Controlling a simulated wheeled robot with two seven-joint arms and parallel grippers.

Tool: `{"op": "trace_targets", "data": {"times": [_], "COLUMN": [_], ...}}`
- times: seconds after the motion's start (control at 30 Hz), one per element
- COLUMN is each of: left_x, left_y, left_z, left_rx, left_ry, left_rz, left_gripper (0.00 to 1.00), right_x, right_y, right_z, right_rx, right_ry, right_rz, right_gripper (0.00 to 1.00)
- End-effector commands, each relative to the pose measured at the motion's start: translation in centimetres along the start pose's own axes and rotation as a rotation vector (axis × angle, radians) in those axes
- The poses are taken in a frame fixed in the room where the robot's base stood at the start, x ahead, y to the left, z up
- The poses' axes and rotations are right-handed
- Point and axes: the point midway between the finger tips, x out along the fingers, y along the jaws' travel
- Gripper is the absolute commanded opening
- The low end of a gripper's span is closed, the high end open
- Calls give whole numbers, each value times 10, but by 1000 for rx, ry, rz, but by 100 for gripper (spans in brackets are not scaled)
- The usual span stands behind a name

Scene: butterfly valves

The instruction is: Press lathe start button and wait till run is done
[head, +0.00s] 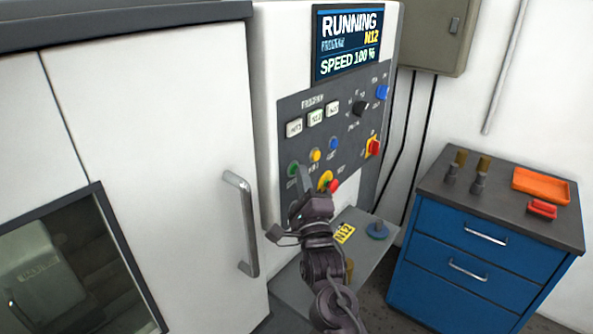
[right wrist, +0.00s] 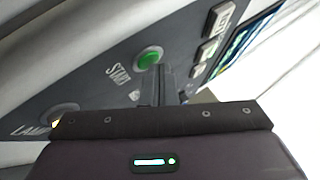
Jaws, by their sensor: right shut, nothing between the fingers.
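The lathe's control panel (head: 345,130) stands in the middle of the head view. Its screen (head: 348,43) reads RUNNING, N12 and SPEED 100 %. The green start button (head: 293,169) sits at the panel's lower left. In the right wrist view the green button (right wrist: 149,58) shows whole, with START printed beside it. My right gripper (head: 304,172) is shut and empty, its fingertips just right of the green button. The fingers (right wrist: 170,85) do not cover the button; I cannot tell whether they touch the panel. My left gripper is not in view.
Other panel controls include a yellow button (head: 315,155), a red knob (head: 373,147) and a black dial (head: 360,108). The closed lathe door has a handle (head: 242,222) left of my arm. A blue drawer cabinet (head: 455,265) stands at right, with an orange tray (head: 541,185) on top.

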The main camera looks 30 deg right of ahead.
Motion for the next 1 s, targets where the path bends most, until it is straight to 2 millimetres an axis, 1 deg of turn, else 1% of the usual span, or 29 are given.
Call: {"op": "trace_targets", "data": {"times": [0.23,0.53,0.87,1.0], "left_x": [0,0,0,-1], "left_y": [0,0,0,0], "left_z": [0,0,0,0], "left_rx": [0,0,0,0], "left_ry": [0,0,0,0], "left_rz": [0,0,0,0], "left_gripper": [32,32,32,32], "right_x": [-2,-12,-13,-21], "right_y": [-1,-8,-9,-14], "right_z": [-1,-8,-9,-15], "right_rx": [0,1,0,-1], "right_ry": [-1,-1,-1,1], "right_rz": [0,0,0,1], "right_gripper": [0,0,0,0]}}
